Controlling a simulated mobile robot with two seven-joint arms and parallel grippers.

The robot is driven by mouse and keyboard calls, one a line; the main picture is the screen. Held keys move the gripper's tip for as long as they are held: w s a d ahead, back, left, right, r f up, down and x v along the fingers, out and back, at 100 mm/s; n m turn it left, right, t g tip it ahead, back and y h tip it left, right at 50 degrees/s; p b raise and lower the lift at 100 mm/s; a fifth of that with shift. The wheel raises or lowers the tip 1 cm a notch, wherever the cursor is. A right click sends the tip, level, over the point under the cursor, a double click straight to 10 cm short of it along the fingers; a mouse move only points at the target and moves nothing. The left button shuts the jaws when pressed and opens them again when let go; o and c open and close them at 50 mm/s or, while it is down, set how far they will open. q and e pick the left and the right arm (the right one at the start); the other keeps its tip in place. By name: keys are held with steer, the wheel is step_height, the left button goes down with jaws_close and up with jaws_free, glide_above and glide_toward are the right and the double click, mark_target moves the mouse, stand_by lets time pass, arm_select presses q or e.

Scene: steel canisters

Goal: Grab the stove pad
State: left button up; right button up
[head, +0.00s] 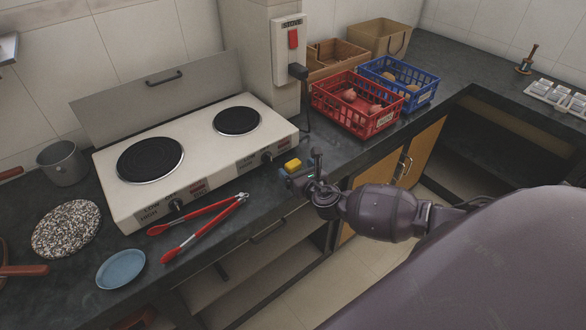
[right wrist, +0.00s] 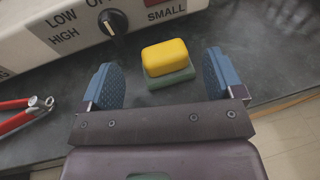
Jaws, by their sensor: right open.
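The stove pad, a small block with a yellow top (head: 292,164) and green base, lies on the dark counter by the stove's front right corner. In the right wrist view the pad (right wrist: 166,58) sits ahead, between the lines of the two blue fingers. My right gripper (head: 302,168) is open and empty, close to the pad, with a finger on either side of the space before it. In the right wrist view the gripper (right wrist: 160,82) shows a gap to the pad's sides. My left gripper is not in view.
The two-burner stove (head: 185,160) stands behind the pad. Red tongs (head: 205,228) lie left of it. A red basket (head: 358,103) and blue basket (head: 400,82) stand behind right. A speckled round slab (head: 66,228) and blue dish (head: 120,269) lie left.

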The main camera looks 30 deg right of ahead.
mark_target(294, 164)
steer(key=shift+d+x, duration=0.2)
steer(key=shift+x, duration=1.75)
steer(key=shift+r, duration=0.15)
steer(key=shift+c, duration=0.2)
steer(key=c, duration=1)
